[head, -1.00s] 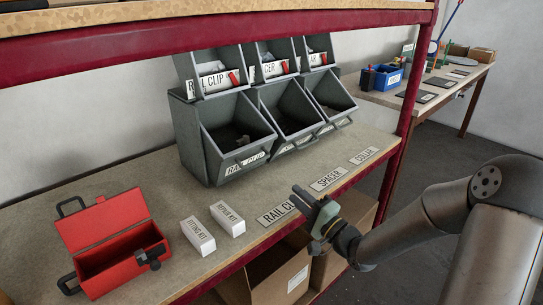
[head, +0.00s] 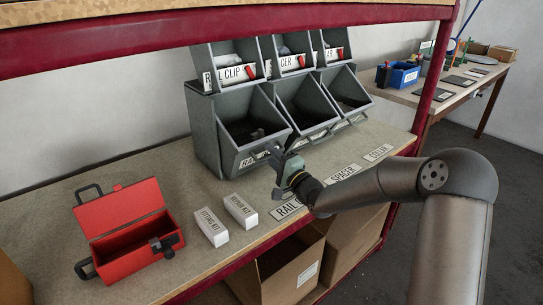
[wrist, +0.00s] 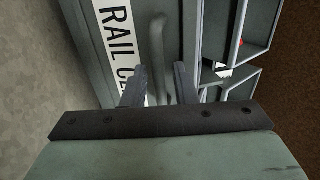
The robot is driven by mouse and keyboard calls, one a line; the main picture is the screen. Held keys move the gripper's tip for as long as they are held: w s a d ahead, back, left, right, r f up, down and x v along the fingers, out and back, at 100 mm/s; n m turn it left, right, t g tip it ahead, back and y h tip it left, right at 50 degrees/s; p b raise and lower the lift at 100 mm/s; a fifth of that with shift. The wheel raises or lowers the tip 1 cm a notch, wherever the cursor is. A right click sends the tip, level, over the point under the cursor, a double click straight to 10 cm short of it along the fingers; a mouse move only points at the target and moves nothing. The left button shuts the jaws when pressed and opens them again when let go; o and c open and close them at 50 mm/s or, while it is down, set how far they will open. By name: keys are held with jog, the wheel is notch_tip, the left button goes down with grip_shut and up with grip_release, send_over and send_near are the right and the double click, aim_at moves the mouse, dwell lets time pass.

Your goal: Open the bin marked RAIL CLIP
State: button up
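The lower left grey bin (head: 233,152) has a white label on its front, partly covered by my gripper in the head view. In the wrist view its label (wrist: 118,40) reads RAIL CL, with the end hidden. A grey bar handle (wrist: 156,45) stands beside that label. My gripper (head: 278,166) is in front of this bin. In the wrist view the two fingers (wrist: 160,78) are apart, with the handle showing between them; I cannot tell whether they touch it. A smaller upper bin with a RAIL CLIP label (head: 236,73) and a red tab sits above.
Other grey bins (head: 303,108) stand to the right. An open red toolbox (head: 128,230) and two white kit boxes (head: 211,227) lie on the bench at left. A shelf beam (head: 200,40) crosses above.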

jog(key=shift+w, duration=0.1)
grip_shut()
jog(key=shift+s+d+f+b, duration=0.15)
jog(key=shift+f+b, duration=0.1)
jog(key=shift+f, duration=0.3)
jog(key=shift+s+d+f+b, duration=0.15)
jog(key=shift+f+b, duration=0.1)
jog(key=shift+f, duration=0.3)
jog(key=shift+r, duration=0.1)
grip_release()
jog(key=shift+a, duration=0.1)
jog(key=shift+s, duration=0.1)
